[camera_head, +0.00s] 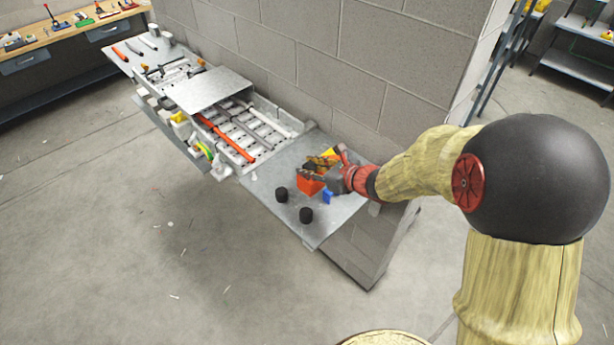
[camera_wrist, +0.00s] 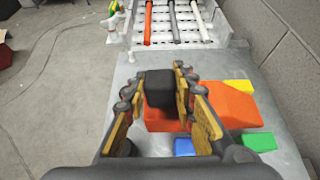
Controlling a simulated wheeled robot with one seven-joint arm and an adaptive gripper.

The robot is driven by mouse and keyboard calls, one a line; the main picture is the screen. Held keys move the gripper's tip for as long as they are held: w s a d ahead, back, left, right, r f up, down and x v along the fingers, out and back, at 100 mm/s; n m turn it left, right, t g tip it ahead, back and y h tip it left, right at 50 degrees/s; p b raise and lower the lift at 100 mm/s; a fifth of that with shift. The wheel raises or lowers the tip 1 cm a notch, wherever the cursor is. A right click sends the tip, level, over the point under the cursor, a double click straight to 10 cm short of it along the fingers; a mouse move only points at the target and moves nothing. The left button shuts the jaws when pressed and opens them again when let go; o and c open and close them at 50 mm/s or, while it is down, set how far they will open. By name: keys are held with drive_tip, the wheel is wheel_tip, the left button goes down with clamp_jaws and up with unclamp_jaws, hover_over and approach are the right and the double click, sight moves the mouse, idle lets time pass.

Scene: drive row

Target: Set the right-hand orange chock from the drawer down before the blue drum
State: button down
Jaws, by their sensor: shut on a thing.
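My gripper (camera_wrist: 162,92) is over the metal plate at the right end of the bench, and it shows in the head view (camera_head: 313,170). It is shut on a dark block (camera_wrist: 160,88) between its fingertips. An orange block (camera_wrist: 228,104) lies beside and below the fingers; it shows in the head view (camera_head: 310,186). Orange also shows between the fingers, and I cannot tell whether it is the same block. A small blue block (camera_wrist: 184,147) is near the orange; it shows in the head view (camera_head: 327,196). I cannot make out a blue drum. The open drawer (camera_head: 262,150) holds an orange-red bar.
Two black cylinders, a left one (camera_head: 282,194) and a front one (camera_head: 306,214), stand on the plate (camera_head: 262,176). A green block (camera_wrist: 260,142) and a yellow block (camera_wrist: 240,86) lie near the orange. A block wall (camera_head: 330,50) rises behind the bench.

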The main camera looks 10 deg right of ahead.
drive_tip(key=f, duration=0.3)
drive_tip(key=shift+w+a+f, duration=0.1)
drive_tip(key=shift+w+a, duration=0.2)
drive_tip(key=shift+a, duration=0.1)
drive_tip(key=shift+f, duration=0.3)
drive_tip(key=shift+d+f, duration=0.1)
drive_tip(key=shift+f, duration=0.1)
drive_tip(key=c, duration=1.5)
unclamp_jaws()
